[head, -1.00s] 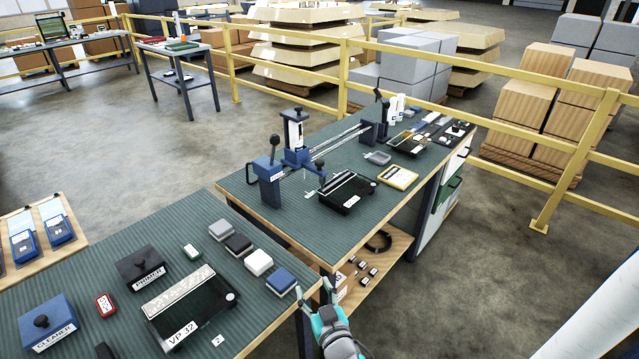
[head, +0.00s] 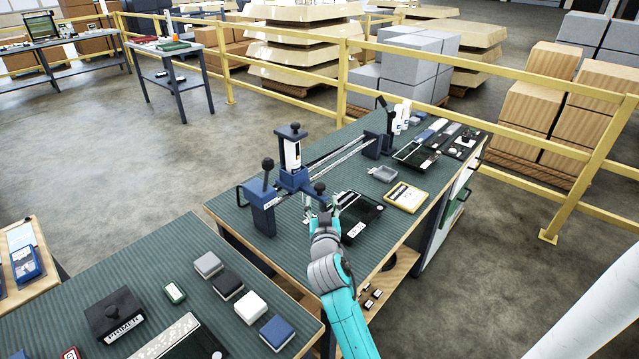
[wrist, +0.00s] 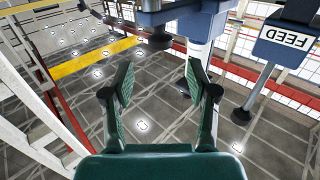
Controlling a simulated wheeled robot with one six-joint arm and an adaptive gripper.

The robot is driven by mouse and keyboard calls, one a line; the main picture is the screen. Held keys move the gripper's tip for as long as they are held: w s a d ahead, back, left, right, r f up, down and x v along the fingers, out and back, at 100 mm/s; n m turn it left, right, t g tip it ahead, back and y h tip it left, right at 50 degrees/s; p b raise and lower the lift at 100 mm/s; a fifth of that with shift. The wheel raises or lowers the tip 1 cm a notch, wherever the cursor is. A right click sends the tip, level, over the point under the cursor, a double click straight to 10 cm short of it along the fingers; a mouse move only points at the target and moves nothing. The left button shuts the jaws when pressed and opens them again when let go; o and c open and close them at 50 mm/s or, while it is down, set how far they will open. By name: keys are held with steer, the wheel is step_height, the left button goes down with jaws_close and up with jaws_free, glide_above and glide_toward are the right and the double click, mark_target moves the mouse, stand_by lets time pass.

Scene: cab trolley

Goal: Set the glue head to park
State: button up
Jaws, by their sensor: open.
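The glue head (head: 292,178) is a blue carriage with a white cartridge, on twin rails over the green bench. It stands near the rails' near-left end, close to the blue FEED post (head: 262,210) with its black ball lever. A dark knob (head: 320,188) sticks out from the glue head on the side facing my arm. My gripper (head: 323,213) is just below this knob in the head view, open and empty. In the wrist view the fingers (wrist: 157,78) stand apart, with the knob (wrist: 160,38) beyond the gap between them. The FEED label (wrist: 286,39) appears upside down at the right. No contact is clear.
A blue block (head: 373,144) stands at the rails' far end. Yellow railings (head: 400,110) run behind the bench.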

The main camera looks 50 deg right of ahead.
mark_target(320, 189)
steer(key=x, duration=0.8)
steer(key=shift+w+d, duration=0.15)
jaws_close()
